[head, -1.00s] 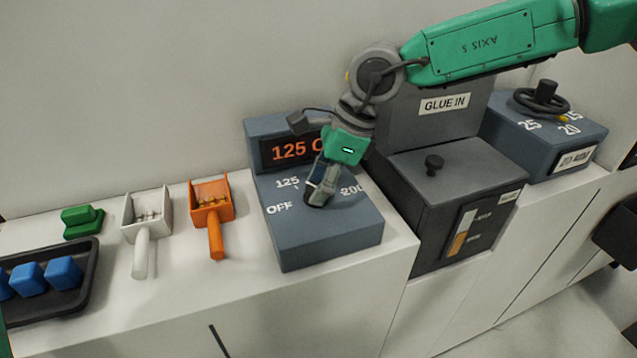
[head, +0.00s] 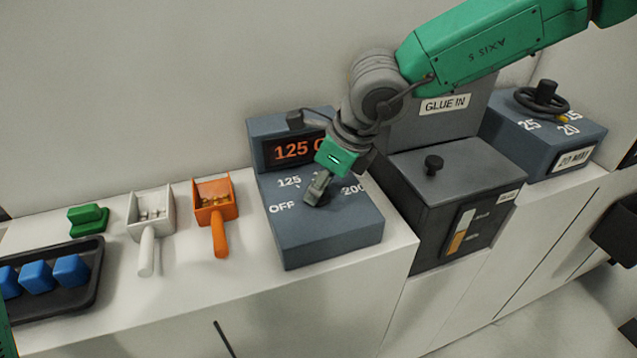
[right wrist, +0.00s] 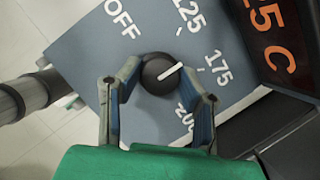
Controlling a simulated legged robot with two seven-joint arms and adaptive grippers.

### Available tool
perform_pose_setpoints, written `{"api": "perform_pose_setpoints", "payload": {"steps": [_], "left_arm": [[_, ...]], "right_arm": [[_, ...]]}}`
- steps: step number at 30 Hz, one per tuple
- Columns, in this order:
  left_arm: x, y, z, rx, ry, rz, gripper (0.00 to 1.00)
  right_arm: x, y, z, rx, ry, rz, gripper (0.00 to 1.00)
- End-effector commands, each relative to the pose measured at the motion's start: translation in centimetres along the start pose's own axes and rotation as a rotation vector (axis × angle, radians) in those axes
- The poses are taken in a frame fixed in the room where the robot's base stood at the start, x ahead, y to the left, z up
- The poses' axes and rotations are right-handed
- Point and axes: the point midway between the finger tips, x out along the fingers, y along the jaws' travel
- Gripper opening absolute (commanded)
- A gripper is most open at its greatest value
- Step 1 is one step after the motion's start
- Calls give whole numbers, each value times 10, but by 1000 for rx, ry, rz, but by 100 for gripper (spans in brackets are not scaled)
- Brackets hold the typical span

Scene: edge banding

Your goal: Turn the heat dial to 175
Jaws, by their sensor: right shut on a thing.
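The heat dial is a round black knob (right wrist: 160,75) with a white pointer line, on top of the blue-grey control box (head: 325,235). Marks OFF, 125, 175 and 200 surround it. The pointer lies between the 125 and 175 marks, nearer 175. My right gripper (head: 314,198) reaches down onto the dial and mostly hides it in the head view. In the right wrist view its two fingers (right wrist: 161,90) close around the knob's sides. The orange display (head: 293,149) reads 125 C. My left gripper is out of view.
The dark GLUE IN unit (head: 445,185) stands right of the control box, with a handwheel box (head: 550,140) beyond. Left are an orange scoop (head: 216,215), a white scoop (head: 150,225), a green block (head: 88,217) and a black tray (head: 85,295) with blue blocks.

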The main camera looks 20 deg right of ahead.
Motion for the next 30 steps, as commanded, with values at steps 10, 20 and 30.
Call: {"api": "perform_pose_setpoints", "payload": {"steps": [10,20,30], "left_arm": [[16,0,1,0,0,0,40],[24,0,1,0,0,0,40],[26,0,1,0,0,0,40]], "right_arm": [[2,1,-1,272,3,-119,4],[2,2,-1,434,3,-182,4],[2,3,-1,483,5,-199,4]]}}
